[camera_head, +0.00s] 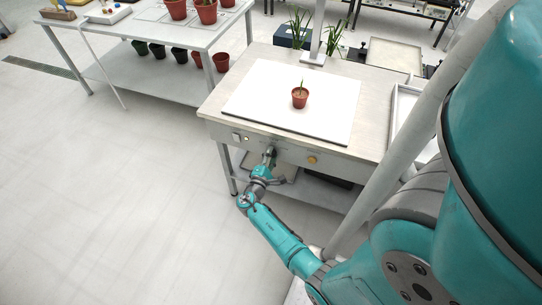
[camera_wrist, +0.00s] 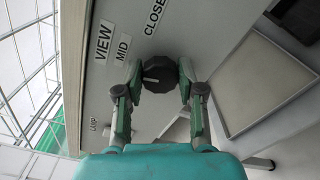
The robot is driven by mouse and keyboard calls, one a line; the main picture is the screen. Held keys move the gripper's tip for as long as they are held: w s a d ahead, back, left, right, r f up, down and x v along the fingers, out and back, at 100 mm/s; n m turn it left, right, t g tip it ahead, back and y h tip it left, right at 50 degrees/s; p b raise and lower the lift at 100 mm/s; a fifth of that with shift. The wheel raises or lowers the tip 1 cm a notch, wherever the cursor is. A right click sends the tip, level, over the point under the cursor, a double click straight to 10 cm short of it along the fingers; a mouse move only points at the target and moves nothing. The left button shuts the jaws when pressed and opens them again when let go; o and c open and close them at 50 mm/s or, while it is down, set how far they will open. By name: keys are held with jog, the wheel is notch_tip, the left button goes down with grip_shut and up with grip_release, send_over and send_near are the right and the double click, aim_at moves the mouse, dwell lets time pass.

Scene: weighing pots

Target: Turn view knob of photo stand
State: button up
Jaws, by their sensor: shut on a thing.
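The photo stand (camera_head: 212,108) is a pale bench with a white board on top and a control panel on its front edge. The black view knob (camera_wrist: 160,75) is faceted, with a white pointer mark on its left side in the wrist view. Labels reading VIEW, MID and CLOSE lie left of and above the knob there. My gripper (camera_wrist: 160,80) is shut on the knob, with one green finger on each side. In the head view my gripper (camera_head: 269,155) is at the front panel and hides the knob.
A potted plant (camera_head: 299,97) stands on the white board (camera_head: 262,92). An orange button (camera_head: 312,160) is on the panel right of my gripper, and a white switch (camera_head: 237,137) is left of it. A shelf table (camera_head: 140,72) with pots stands at the upper left. Floor at left is clear.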

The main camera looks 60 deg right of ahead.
jog(key=shift+m, duration=1)
jog(key=o, duration=1.1)
jog(key=shift+o, duration=0.2)
jog(key=shift+a, duration=0.15)
jog(key=s+a, duration=0.1)
jog(key=a, duration=1)
jog(key=shift+a, duration=0.35)
jog(key=shift+f, duration=0.15)
